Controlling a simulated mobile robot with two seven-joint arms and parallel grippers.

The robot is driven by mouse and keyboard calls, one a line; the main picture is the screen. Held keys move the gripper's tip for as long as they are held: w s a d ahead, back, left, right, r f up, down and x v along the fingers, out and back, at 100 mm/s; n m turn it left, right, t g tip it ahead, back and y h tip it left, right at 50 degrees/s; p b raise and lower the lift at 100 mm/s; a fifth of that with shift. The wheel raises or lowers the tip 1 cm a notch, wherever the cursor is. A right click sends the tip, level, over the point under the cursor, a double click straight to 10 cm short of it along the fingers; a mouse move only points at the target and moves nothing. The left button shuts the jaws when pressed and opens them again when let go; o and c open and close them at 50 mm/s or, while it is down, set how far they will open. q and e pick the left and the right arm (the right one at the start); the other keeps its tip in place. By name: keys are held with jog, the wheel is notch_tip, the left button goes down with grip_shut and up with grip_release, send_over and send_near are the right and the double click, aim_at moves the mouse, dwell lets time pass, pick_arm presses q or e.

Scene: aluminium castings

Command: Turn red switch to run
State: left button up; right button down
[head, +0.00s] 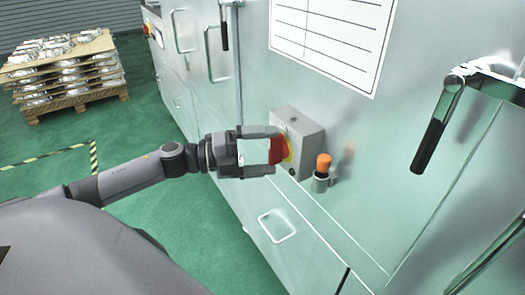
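The red switch (277,151) sits on a yellow plate on the side of a small grey box (308,135), which is fixed to the pale metal machine front. My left gripper (275,151) reaches in from the left. Its two fingers are well apart, one above and one below the red switch, and the red part fills the gap at their tips. I cannot tell whether the fingers press on it or only straddle it. The plate's markings are mostly hidden by the switch and fingers. My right gripper is not in view.
An orange-topped button (323,162) in a grey holder stands out just right of the box. A black door handle (436,125) juts out at the right. A white chart (330,38) is above. A pallet of castings (72,100) stands far left on open green floor.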

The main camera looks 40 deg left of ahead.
aim_at(269, 152)
pick_arm(q)
jog(key=shift+b+v, duration=0.35)
jog(key=shift+v, duration=3.2)
notch_tip(269, 152, down, 10)
jog(key=s+d+n+t+y, duration=0.1)
jog(key=n+t+y, duration=0.4)
jog(key=n, duration=0.6)
jog(key=s+d+f+n+g+y, duration=0.2)
jog(key=s+d+f+n+g, duration=0.1)
jog(key=s+d+f+n, duration=0.3)
jog(key=s+d+f+n+g+y, duration=0.3)
jog(key=s+d+f+n, duration=0.3)
jog(key=f, duration=0.5)
jog(key=shift+d+f+n+g+y, duration=0.15)
jog(key=shift+d+n+g+y, duration=0.15)
jog(key=shift+d+n+g, duration=0.55)
jog(key=shift+d+t, duration=0.25)
jog(key=shift+d, duration=0.1)
